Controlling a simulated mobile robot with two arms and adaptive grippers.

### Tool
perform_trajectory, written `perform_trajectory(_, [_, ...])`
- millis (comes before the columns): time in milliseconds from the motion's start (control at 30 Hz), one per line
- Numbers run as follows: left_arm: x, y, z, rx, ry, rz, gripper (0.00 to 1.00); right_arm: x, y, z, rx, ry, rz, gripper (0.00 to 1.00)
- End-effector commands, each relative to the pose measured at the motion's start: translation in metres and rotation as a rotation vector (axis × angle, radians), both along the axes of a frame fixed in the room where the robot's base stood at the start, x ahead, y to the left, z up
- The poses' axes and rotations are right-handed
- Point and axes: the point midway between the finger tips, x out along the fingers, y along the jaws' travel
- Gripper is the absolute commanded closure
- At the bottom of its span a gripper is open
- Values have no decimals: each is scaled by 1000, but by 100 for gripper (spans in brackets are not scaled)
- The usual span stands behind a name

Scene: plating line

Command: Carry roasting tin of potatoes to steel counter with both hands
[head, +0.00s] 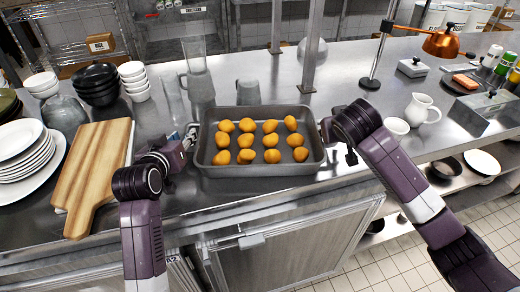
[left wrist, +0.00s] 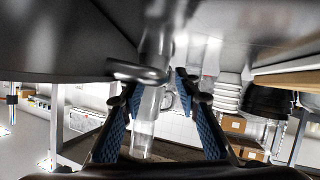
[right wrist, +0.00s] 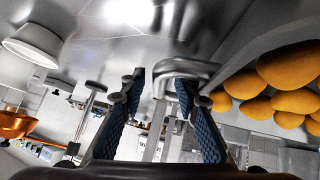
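The grey roasting tin (head: 262,172) stands level on the steel counter (head: 350,80), with several yellow potatoes (head: 271,140) in rows inside. My left gripper (head: 190,138) is at the tin's left end. In the left wrist view its blue-padded fingers (left wrist: 158,90) are apart, with the tin's looped handle (left wrist: 137,72) by their tips. My right gripper (head: 328,130) is at the right end, partly hidden by its own wrist. In the right wrist view its fingers (right wrist: 160,85) are apart, with the other handle (right wrist: 185,67) at the tips. I see no grip on either handle.
A wooden board (head: 93,172), plates (head: 22,150) and stacked bowls (head: 97,84) stand to the left. Glass jugs (head: 196,75) and a grey cup (head: 248,92) are behind the tin. A white pitcher (head: 420,109) and small bowl (head: 397,126) are to the right.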

Motion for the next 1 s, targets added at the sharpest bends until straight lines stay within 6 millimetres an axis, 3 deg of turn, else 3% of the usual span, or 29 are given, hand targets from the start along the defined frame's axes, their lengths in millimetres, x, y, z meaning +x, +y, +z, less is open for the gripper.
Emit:
perform_trajectory(500, [-85, 7, 35, 1, -1, -1, 70, 0, 0, 0, -1, 0, -1, 71])
perform_trajectory(767, [-99, 8, 40, 0, 0, -1, 70, -3, 1, 4, 0, -1, 0, 71])
perform_trajectory(1000, [-100, 8, 40, -1, 0, -2, 70, -31, 7, 33, 1, -5, 2, 71])
